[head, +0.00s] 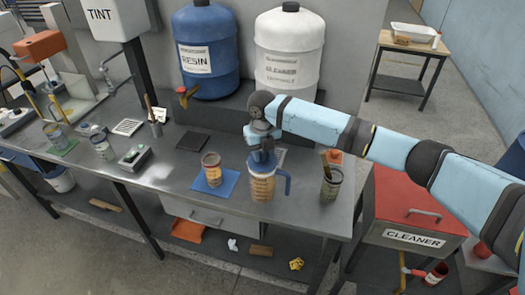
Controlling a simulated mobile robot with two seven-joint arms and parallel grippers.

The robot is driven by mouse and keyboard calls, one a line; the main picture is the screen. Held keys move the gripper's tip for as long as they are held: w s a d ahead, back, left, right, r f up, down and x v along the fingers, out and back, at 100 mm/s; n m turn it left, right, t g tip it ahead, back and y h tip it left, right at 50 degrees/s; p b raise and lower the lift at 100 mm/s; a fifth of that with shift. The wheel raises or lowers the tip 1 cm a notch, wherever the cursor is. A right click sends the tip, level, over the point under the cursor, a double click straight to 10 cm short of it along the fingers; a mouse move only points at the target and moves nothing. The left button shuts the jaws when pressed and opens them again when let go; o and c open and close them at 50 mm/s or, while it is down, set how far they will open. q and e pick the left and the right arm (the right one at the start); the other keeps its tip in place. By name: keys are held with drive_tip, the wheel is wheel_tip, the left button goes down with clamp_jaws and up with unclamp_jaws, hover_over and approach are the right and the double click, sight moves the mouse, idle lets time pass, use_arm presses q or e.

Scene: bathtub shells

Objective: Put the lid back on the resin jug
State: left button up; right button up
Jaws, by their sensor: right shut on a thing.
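The resin jug (262,188) stands upright on the steel bench, right of the blue mat. My right gripper (263,154) points down directly over the jug's mouth. My left gripper is out of view.
A cup of amber liquid (212,168) stands on the blue mat (204,188) left of the jug. A can with brushes (331,184) stands to the right. Blue resin (207,55) and white cleaner (289,48) drums stand behind. The bench's middle left has free room.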

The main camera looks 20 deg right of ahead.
drive_tip(key=shift+f+p, duration=0.2)
drive_tip(key=shift+p, duration=0.8)
idle(1.8)
drive_tip(key=o, duration=1.5)
drive_tip(key=shift+r+p, duration=2.15)
drive_tip(key=shift+r, duration=1.4)
drive_tip(key=shift+c, duration=0.3)
